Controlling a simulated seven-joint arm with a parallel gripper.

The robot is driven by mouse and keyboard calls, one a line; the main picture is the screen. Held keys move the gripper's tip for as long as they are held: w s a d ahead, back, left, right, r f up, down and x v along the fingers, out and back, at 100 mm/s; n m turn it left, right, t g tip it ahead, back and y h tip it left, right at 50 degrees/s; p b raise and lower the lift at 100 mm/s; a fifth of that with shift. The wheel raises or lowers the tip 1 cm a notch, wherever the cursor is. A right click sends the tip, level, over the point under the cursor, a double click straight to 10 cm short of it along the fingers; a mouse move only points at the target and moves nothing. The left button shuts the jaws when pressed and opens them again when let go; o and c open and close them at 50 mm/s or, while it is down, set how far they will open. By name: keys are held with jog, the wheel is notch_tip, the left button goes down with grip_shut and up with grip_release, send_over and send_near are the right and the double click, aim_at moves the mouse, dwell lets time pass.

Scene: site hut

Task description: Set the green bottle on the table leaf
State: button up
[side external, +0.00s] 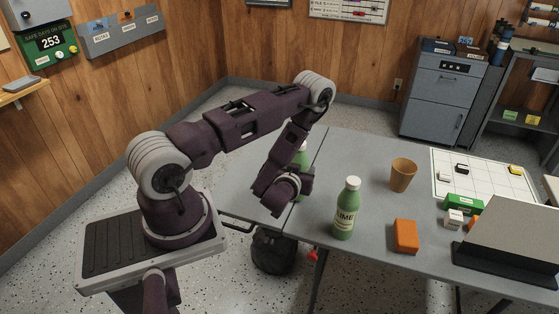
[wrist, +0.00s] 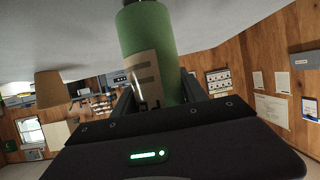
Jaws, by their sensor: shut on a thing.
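My gripper (side external: 297,184) is shut on a green bottle (side external: 302,157), seen in the side view partly behind the gripper, with its upper part showing. The held green bottle (wrist: 150,45) with a pale label fills the upper middle of the wrist view, between the fingers. The table leaf (side external: 243,185) is the grey left section of the table, beyond a seam. The held bottle is near that seam; its base is hidden, so I cannot tell whether it touches the surface. A second green bottle (side external: 346,213) with a white cap and a LIME label stands upright on the main table.
A brown cup (side external: 402,175) and an orange block (side external: 405,236) stand on the main table (side external: 370,150). A white gridded board (side external: 478,172) with small blocks, a green box (side external: 463,204) and a grey slanted panel (side external: 516,235) are at the right. The leaf's left part is clear.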

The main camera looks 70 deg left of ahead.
jog(key=s+a+n+g, duration=0.1)
jog(key=s, duration=0.1)
jog(key=s+a+n+g+y, duration=0.1)
jog(key=s+n+g, duration=0.1)
jog(key=s+n+g+y, duration=0.1)
jog(key=shift+s+a+r, duration=0.15)
jog(key=shift+s+a, duration=0.25)
jog(key=s+n+g, duration=0.1)
jog(key=s, duration=0.1)
jog(key=s+a+n+g+y, duration=0.1)
jog(key=s+n+g, duration=0.1)
jog(key=s+a+n+g, duration=0.1)
jog(key=s+g, duration=0.1)
jog(key=s, duration=0.1)
jog(key=shift+s+f, duration=0.1)
jog(key=shift+f, duration=0.7)
jog(key=shift+f, duration=0.1)
jog(key=o, duration=1.3)
jog(key=shift+o, duration=0.2)
jog(key=v, duration=1.2)
